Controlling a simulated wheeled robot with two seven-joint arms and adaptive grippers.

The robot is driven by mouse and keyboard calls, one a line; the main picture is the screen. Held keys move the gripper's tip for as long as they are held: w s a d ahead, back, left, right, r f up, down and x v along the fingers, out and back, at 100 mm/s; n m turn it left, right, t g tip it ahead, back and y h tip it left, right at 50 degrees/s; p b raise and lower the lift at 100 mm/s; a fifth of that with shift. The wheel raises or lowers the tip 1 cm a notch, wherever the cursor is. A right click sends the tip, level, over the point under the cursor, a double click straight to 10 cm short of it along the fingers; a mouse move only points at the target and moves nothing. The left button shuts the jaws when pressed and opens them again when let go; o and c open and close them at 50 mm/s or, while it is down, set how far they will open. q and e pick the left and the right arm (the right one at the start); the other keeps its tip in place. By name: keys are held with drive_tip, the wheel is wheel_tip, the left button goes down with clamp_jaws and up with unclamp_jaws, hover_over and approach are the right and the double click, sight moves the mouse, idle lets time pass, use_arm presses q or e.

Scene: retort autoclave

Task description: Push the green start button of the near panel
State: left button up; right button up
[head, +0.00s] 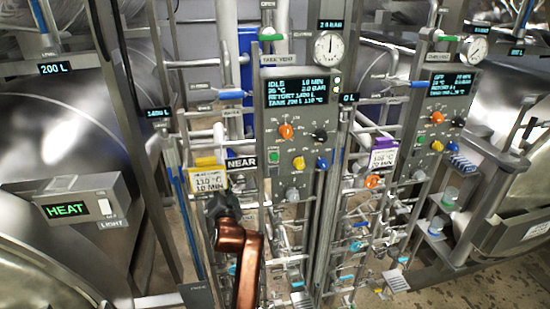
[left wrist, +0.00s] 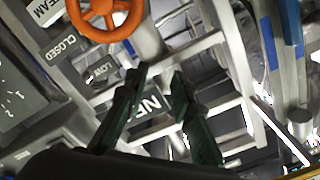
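The near panel (head: 300,115) stands in the middle of the head view, with a lit display reading IDLE. A green button (head: 275,157) sits at its lower left, below the orange knob's level. My left gripper (head: 222,203) is below and left of that button, apart from it, in front of the pipe frame under the NEAR sign (head: 241,162). In the left wrist view my left gripper (left wrist: 157,80) has two dark fingers spread apart with nothing between them; part of the NEAR sign (left wrist: 152,103) shows behind. The green button is not seen there. My right gripper is not in view.
A yellow-topped card (head: 208,178) hangs left. A similar second panel (head: 445,105) stands right. An orange handwheel (left wrist: 105,14) is close in the left wrist view.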

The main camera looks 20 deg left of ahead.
use_arm(q)
clamp_jaws()
drive_tip(key=shift+f, duration=0.1)
idle(1.2)
